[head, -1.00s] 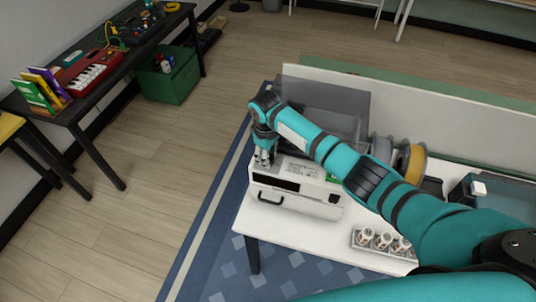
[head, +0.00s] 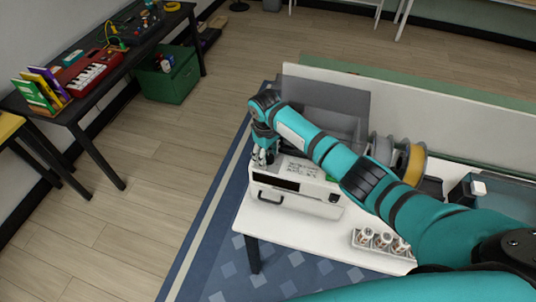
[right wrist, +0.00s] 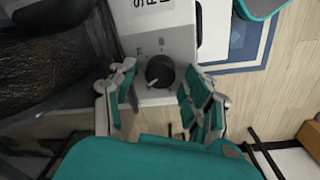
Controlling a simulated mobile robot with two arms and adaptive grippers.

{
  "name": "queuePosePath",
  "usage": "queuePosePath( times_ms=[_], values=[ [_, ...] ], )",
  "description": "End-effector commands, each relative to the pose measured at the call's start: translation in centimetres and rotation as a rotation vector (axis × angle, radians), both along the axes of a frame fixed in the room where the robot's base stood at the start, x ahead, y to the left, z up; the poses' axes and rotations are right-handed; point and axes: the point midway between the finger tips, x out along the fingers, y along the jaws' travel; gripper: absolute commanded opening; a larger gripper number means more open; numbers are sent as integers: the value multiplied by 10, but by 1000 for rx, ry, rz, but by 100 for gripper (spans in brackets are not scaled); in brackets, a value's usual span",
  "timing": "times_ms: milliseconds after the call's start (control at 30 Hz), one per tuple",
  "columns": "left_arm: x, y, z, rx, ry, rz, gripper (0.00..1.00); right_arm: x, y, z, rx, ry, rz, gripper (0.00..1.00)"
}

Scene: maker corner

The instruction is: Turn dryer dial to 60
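The white dryer (head: 322,209) stands on the white table, with a dark display and a handle on its front. The dark round dial (right wrist: 160,71) is on its top in the right wrist view; a pale pointer mark on it faces lower left. Small marks beside the dial are too small to read. My right gripper (head: 262,158) is over the dryer's left end and hides the dial in the head view. In the right wrist view my right gripper (right wrist: 162,98) is open, with one finger on each side of the dial and visible gaps. My left gripper is out of view.
Larger spools (head: 413,165) stand behind my right arm. A low pale partition (head: 460,125) runs along the back. A black bench (head: 118,72) with a red keyboard is at the left, apart from the table.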

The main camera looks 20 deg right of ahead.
Motion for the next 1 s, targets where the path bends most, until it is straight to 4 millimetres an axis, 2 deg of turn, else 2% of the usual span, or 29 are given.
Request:
queuePosePath(
  times_ms=[367,800,1000],
  values=[
    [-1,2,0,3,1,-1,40,0,-1,4,-2,-1,0,55],
    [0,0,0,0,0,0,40,-2,4,66,0,-2,1,55],
    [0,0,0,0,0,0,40,-3,5,79,-1,0,1,55]
  ],
)
